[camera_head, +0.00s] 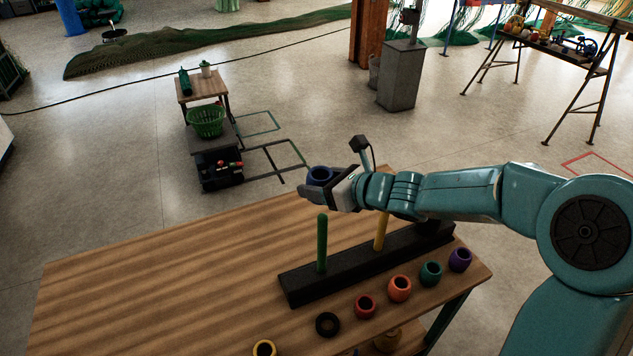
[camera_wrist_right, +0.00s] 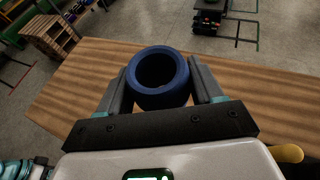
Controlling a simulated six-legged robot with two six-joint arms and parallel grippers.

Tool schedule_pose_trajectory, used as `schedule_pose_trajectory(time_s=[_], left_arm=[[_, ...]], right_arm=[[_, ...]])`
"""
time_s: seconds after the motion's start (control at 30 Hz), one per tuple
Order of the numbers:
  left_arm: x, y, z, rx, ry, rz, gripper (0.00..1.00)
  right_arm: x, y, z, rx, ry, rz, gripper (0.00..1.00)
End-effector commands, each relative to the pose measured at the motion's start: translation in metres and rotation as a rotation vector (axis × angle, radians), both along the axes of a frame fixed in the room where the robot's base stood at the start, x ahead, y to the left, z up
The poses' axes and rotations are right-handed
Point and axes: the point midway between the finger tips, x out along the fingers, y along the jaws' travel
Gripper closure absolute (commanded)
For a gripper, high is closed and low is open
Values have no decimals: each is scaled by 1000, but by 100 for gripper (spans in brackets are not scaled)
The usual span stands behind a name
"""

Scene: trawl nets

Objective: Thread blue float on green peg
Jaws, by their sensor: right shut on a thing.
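The blue float (camera_head: 319,175) is a short dark-blue ring with an open hole. My right gripper (camera_head: 328,188) is shut on it and holds it in the air above the table. In the right wrist view the blue float (camera_wrist_right: 159,76) sits between the two fingers of the gripper (camera_wrist_right: 160,92), its hole facing up toward the camera. The green peg (camera_head: 322,243) stands upright at the left part of a black base (camera_head: 350,265). The float appears just above the peg's top in the head view, apart from it. My left gripper is not in view.
A yellow peg (camera_head: 381,231) stands on the same base. Along the table's front lie a yellow float (camera_head: 264,348), a black ring (camera_head: 327,323), and red (camera_head: 365,306), orange (camera_head: 400,288), teal (camera_head: 431,273) and purple (camera_head: 460,260) floats. The wooden table's left half (camera_head: 150,270) is clear.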

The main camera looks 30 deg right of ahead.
Motion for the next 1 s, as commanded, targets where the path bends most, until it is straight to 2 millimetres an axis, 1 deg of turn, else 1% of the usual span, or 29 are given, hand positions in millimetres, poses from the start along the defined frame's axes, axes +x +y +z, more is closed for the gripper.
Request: schedule_pose_trajectory(time_s=[0.03,0.07,0.27,0.83,1.0], left_arm=[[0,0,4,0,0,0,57],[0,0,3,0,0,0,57],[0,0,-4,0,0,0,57],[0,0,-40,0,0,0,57],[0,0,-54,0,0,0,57]], right_arm=[[-1,-3,5,-1,-3,-5,68],[-1,-4,5,-1,-3,-7,68],[-3,-7,-4,-1,-2,-11,68],[-1,-3,-47,0,-2,-7,68],[-1,-3,-60,-1,-3,-7,68]])
